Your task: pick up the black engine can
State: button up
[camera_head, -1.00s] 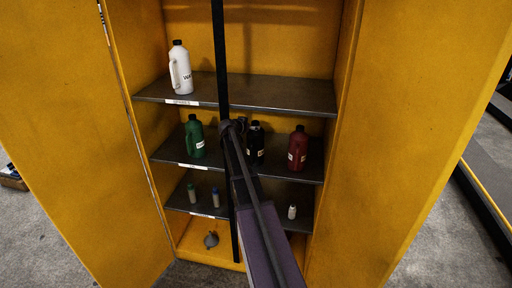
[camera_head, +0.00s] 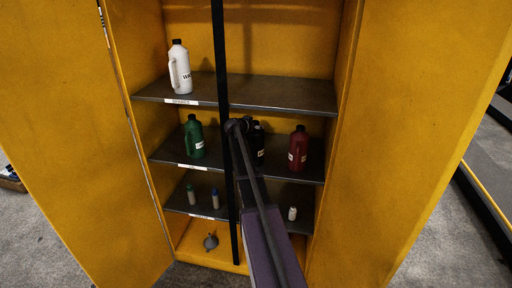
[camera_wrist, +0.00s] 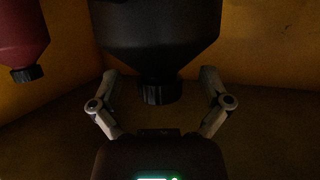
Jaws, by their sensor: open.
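The black engine can (camera_head: 259,146) stands on the middle shelf of the yellow cabinet, partly hidden behind my arm in the head view. In the wrist view the black can (camera_wrist: 158,35) appears upside down, its ribbed cap pointing down the picture. My gripper (camera_wrist: 160,75) is open, with one finger on each side of the can's neck and cap. Gaps show between both fingers and the cap. In the head view my gripper (camera_head: 239,125) is at the can's upper left, and its fingers are too small and dark to make out.
A red can (camera_head: 298,148) stands right of the black one and a green can (camera_head: 194,137) to the left. A white jug (camera_head: 180,68) is on the top shelf (camera_head: 270,94). Small bottles stand below. A dark vertical post (camera_head: 222,60) crosses the view. Open yellow doors flank the cabinet.

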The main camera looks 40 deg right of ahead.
jog(key=shift+s, duration=0.1)
grip_shut()
jog(key=shift+r, duration=0.2)
dwell(0.3)
notch_tip(320, 180, up, 3)
jog(key=p, duration=0.3)
jog(key=shift+f, duration=0.1)
jog(key=s+a+r+p, duration=0.1)
jog(key=s+a+p, duration=0.1)
jog(key=s+a, duration=0.7)
jog(key=a, duration=0.4)
jog(key=shift+r, duration=0.4)
